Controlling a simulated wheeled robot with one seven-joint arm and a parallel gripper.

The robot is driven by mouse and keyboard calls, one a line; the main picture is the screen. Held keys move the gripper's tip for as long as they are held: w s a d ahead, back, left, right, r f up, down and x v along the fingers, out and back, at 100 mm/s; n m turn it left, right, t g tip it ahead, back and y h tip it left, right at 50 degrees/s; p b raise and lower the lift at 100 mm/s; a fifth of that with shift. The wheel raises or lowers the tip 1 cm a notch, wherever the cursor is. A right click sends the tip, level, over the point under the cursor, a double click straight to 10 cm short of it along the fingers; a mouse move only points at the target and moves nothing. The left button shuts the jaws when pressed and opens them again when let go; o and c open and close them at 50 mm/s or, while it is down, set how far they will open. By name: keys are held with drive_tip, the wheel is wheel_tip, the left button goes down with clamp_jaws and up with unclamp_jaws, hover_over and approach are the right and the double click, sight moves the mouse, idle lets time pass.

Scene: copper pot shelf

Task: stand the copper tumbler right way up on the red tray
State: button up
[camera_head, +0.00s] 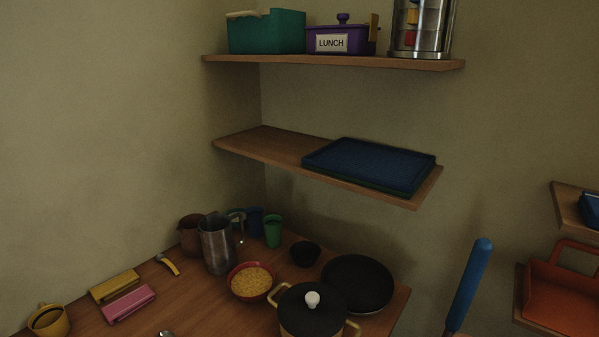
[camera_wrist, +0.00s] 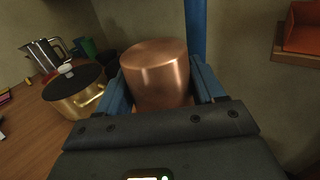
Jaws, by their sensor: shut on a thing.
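The copper tumbler (camera_wrist: 155,80) is between the two blue fingers of my gripper (camera_wrist: 162,88) in the wrist view. My gripper is shut on it, one finger on each side. A smooth, closed copper end faces up in that picture and no open mouth shows. The tumbler's lower part is hidden behind the gripper body. Neither the tumbler nor my gripper is clearly seen in the head view. No red tray shows in either view.
The middle shelf (camera_head: 252,143) holds a blue tray (camera_head: 372,164), with bare wood at its left. A lidded pot (camera_head: 308,318), black pan (camera_head: 357,283) and red bowl (camera_head: 234,288) crowd the counter. A blue pole (camera_head: 468,285) stands at right, near an orange basket (camera_head: 560,300).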

drive_tip(key=shift+r, duration=0.1)
drive_tip(key=m+p, duration=0.1)
drive_tip(key=m, duration=0.8)
drive_tip(key=m, duration=0.9)
